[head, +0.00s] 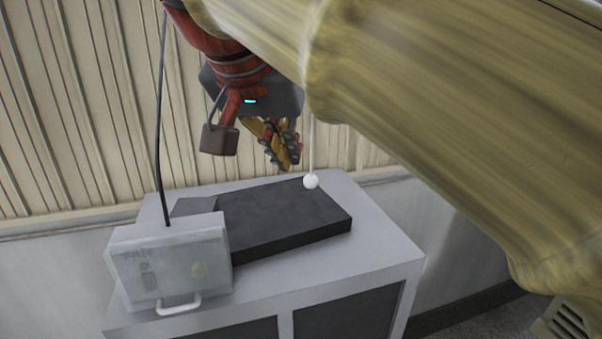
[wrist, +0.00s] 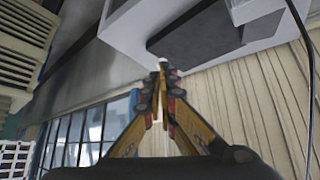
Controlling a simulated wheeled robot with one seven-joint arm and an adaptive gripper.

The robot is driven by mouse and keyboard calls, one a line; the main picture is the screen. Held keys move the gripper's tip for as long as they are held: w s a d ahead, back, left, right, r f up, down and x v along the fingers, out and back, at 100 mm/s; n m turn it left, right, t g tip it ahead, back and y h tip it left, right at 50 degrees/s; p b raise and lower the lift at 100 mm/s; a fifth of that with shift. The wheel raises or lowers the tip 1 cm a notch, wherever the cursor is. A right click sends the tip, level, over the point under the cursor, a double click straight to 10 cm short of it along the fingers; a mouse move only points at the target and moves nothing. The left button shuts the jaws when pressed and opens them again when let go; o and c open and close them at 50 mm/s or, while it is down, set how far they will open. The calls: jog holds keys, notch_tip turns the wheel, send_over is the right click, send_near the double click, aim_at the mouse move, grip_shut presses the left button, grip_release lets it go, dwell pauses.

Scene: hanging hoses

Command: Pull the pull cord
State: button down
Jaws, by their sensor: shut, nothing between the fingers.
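The pull cord (head: 311,145) hangs as a thin pale line with a white ball (head: 311,181) at its lower end. The ball shows in front of the dark slab in the head view. My gripper (head: 288,163) points down, just left of the cord and a little higher in the picture than the ball. Its yellow and black fingers are shut and empty. In the wrist view the closed fingertips (wrist: 163,82) have a small pale spot just beyond them, which may be the ball. The cord's upper part is hidden behind my arm. I cannot tell whether the fingers touch the cord.
A grey-white cabinet (head: 375,262) stands below, with a dark flat slab (head: 285,217) on top. A pale box with a handle (head: 165,262) sits at its front left, with a black hose (head: 160,110) rising from it. A ribbed beige wall (head: 75,120) stands behind.

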aim_at(307, 182)
jog(key=p+x, duration=0.1)
jog(key=x, duration=0.3)
jog(key=p+x, duration=0.1)
jog(key=x, duration=0.4)
jog(key=w+x, duration=0.1)
jog(key=x, duration=0.3)
jog(key=shift+w+d+r+p, duration=0.1)
jog(key=shift+w+d+p, duration=0.1)
jog(key=shift+p, duration=0.2)
